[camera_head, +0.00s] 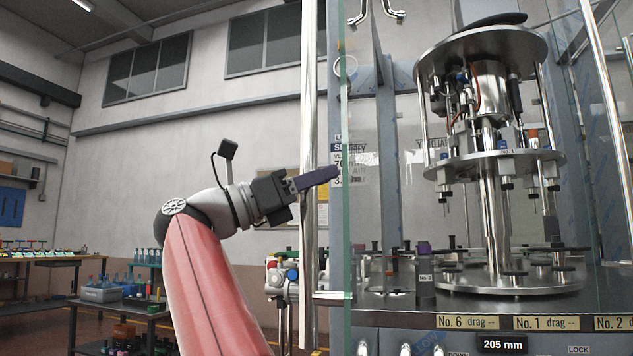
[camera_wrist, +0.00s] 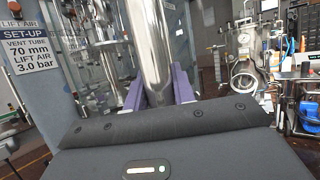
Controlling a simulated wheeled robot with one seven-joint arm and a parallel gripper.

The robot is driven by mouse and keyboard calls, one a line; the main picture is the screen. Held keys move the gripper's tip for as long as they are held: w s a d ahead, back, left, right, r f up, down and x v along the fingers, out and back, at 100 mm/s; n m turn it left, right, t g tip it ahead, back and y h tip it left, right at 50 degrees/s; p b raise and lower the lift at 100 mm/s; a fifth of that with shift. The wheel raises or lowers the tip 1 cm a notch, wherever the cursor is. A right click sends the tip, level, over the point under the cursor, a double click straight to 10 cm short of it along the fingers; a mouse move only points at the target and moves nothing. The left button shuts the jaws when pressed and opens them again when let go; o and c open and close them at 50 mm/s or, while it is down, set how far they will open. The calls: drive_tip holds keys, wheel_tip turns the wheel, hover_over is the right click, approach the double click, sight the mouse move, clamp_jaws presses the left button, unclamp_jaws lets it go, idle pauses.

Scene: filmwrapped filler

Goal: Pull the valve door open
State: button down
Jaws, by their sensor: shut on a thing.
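The valve door is a clear glass panel with a green edge (camera_head: 346,230) in the head view. A tall polished steel bar (camera_head: 308,110) stands upright along its left side; the same bar rises through the middle of the wrist view (camera_wrist: 150,45). My gripper (camera_head: 328,175) reaches in from the left at mid-height of the bar. Its purple fingers cross the bar in the head view. In the wrist view my gripper (camera_wrist: 158,92) has one finger on each side of the bar, shut on it. The contact itself is partly hidden. How far the door stands open is unclear.
Right of the glass edge is a steel filler carousel (camera_head: 490,160) above a metal deck (camera_head: 400,303). A small device with coloured knobs (camera_head: 283,275) stands below my gripper. Workbenches with bottles (camera_head: 105,290) are at the left. The space above my arm looks clear.

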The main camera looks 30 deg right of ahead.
drive_tip(key=shift+s+a+r, duration=0.1)
drive_tip(key=shift+a+r, duration=0.1)
drive_tip(key=shift+a, duration=0.1)
drive_tip(key=c, duration=1.6)
unclamp_jaws()
drive_tip(key=shift+o, duration=1.1)
drive_tip(key=shift+s+a+r, duration=0.1)
drive_tip(key=shift+s+a, duration=0.1)
drive_tip(key=shift+a, duration=0.1)
drive_tip(key=shift+o, duration=1.1)
drive_tip(key=shift+w, duration=0.1)
drive_tip(key=shift+w+a, duration=0.1)
